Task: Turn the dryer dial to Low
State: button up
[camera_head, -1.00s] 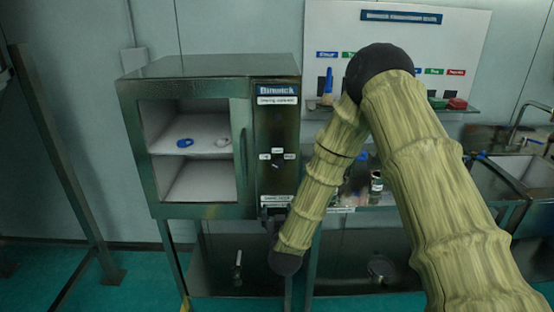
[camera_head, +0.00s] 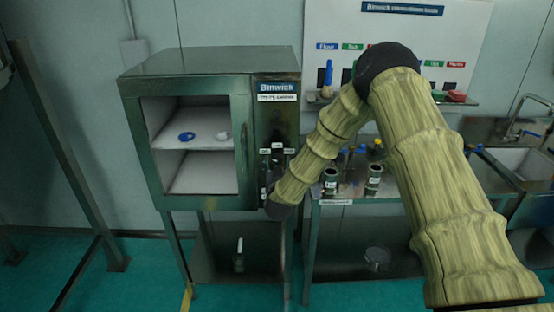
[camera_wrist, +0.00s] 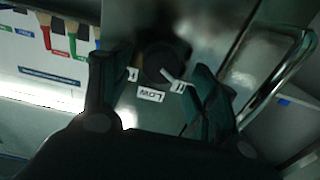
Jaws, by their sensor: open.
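The dryer (camera_head: 205,65) is a dark metal cabinet with an open-fronted chamber and a control panel on its right side. Its dark round dial (camera_wrist: 160,62) shows in the wrist view, which appears upside down. The "LOW" label (camera_wrist: 150,95) lies just below the dial there, with a partly hidden label on either side. A white mark slants from the dial toward the right-hand label. My gripper (camera_wrist: 162,66) is open, with one finger on each side of the dial. I cannot tell whether they touch it. In the head view my gripper (camera_head: 273,163) covers the panel's lower part.
A blue ring (camera_head: 186,136) and a white piece (camera_head: 222,136) lie on the dryer's shelf. A curved metal handle (camera_wrist: 275,80) is close to the right finger in the wrist view. Dark containers (camera_head: 330,182) stand on the bench at right.

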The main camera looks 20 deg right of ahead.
jog(key=shift+w+d, duration=0.25)
jog(key=shift+w, duration=0.45)
jog(key=c, duration=1)
